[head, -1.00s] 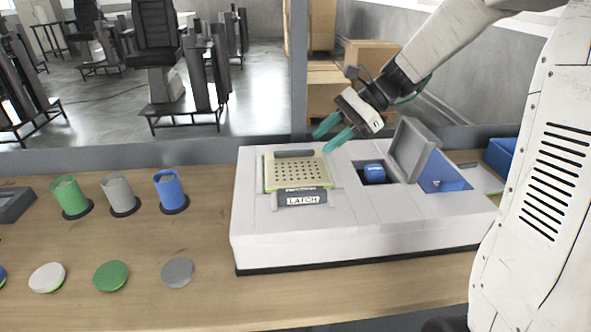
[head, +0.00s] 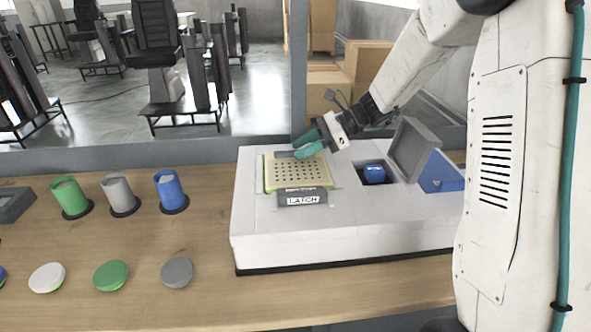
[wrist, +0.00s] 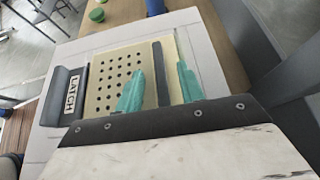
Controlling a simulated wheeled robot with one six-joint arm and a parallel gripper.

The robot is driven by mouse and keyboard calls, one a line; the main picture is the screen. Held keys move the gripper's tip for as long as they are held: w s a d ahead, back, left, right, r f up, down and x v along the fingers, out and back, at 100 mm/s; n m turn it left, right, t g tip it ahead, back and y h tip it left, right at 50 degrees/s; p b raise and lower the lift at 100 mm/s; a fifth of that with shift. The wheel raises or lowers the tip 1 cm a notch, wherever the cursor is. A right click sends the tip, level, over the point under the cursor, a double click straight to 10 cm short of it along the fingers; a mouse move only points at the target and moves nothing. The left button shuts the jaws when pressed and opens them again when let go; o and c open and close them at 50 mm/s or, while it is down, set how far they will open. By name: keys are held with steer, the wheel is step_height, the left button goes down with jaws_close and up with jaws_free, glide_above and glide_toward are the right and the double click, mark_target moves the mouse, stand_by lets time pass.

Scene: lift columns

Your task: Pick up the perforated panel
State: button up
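The perforated panel (head: 300,172) is a pale yellow square plate with rows of holes, lying in the top of the white box (head: 262,236). A dark grey latch (head: 302,197) labelled LATCH sits at its front edge. My gripper (head: 309,144) is over the panel's far right part. In the wrist view the two teal fingers of my gripper (wrist: 157,90) are apart, one on each side of a dark bar (wrist: 161,74) on the panel (wrist: 108,92). Nothing else shows between the fingers. I cannot tell whether they touch the panel.
Right of the panel is a recess with a blue block (head: 374,174) and a raised grey lid (head: 411,148). Green, grey and blue cups (head: 171,190) stand on the wooden table (head: 215,235) at left, with several round discs in front. A low wall runs behind.

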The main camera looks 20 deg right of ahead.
steer(key=shift+a+f, duration=0.15)
steer(key=shift+a, duration=0.1)
jaws_close()
